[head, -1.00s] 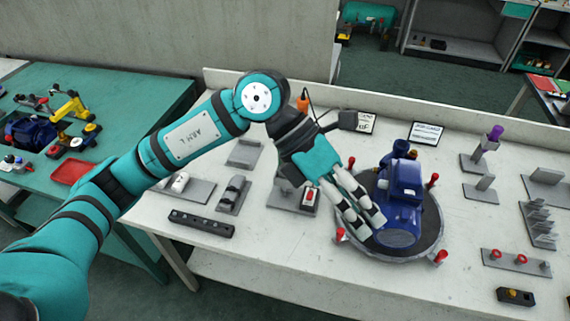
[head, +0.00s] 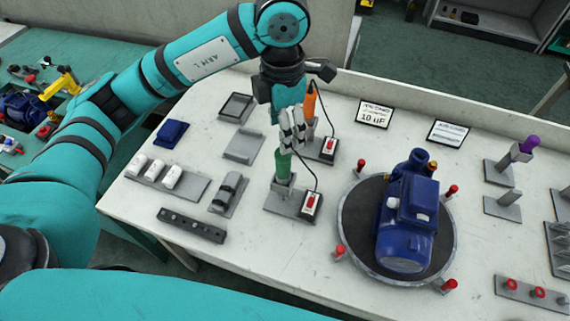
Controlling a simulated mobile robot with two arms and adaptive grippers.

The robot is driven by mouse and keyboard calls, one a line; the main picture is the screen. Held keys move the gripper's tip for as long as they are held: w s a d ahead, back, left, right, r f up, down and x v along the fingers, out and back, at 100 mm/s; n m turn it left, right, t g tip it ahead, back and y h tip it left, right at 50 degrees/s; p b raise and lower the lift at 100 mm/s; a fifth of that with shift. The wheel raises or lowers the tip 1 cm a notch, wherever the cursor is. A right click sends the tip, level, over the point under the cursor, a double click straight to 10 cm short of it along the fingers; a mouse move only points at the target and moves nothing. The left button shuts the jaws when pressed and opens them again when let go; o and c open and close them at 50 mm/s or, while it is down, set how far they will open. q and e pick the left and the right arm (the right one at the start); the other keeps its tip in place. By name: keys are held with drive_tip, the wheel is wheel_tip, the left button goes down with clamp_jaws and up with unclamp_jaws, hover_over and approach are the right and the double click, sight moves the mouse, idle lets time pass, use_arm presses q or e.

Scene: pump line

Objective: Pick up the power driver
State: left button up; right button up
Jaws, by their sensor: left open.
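A green-handled tool (head: 284,166) stands upright in a grey stand (head: 284,203), with a black cord to a box with a red switch (head: 311,204). An orange-handled tool (head: 310,103) stands just behind it, with a similar switch box (head: 329,148). I cannot tell for sure which of the two is the power driver. My left gripper (head: 287,145) is open and points down at the top of the green tool. Its fingers overlap the handle's upper end, and contact cannot be told. My right gripper is not in view.
A blue pump (head: 408,222) sits on a round turntable (head: 352,225) with red-topped pins at the right. A grey holder with white parts (head: 168,181) and a dark perforated bar (head: 191,226) lie left. A purple-topped tool (head: 524,147) stands far right. The front middle of the bench is clear.

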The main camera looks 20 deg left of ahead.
use_arm(q)
drive_tip(key=p, duration=0.2)
hover_over(284, 169)
drive_tip(key=w, duration=0.1)
drive_tip(key=f, duration=0.5)
drive_tip(key=shift+a+f, duration=0.3)
drive_tip(key=shift+f, duration=0.1)
wheel_tip(284, 169, down, 3)
drive_tip(key=shift+w+f, duration=0.1)
drive_tip(key=shift+w, duration=0.05)
drive_tip(key=shift+f, duration=0.1)
drive_tip(key=shift+f+p, duration=0.35)
drive_tip(key=shift+p, duration=0.25)
wheel_tip(284, 169, down, 4)
drive_tip(key=shift+w+r+p, duration=0.1)
drive_tip(key=shift+r+p, duration=0.05)
drive_tip(key=shift+p, duration=0.7)
drive_tip(key=shift+f, duration=0.35)
drive_tip(key=c, duration=0.7)
clamp_jaws()
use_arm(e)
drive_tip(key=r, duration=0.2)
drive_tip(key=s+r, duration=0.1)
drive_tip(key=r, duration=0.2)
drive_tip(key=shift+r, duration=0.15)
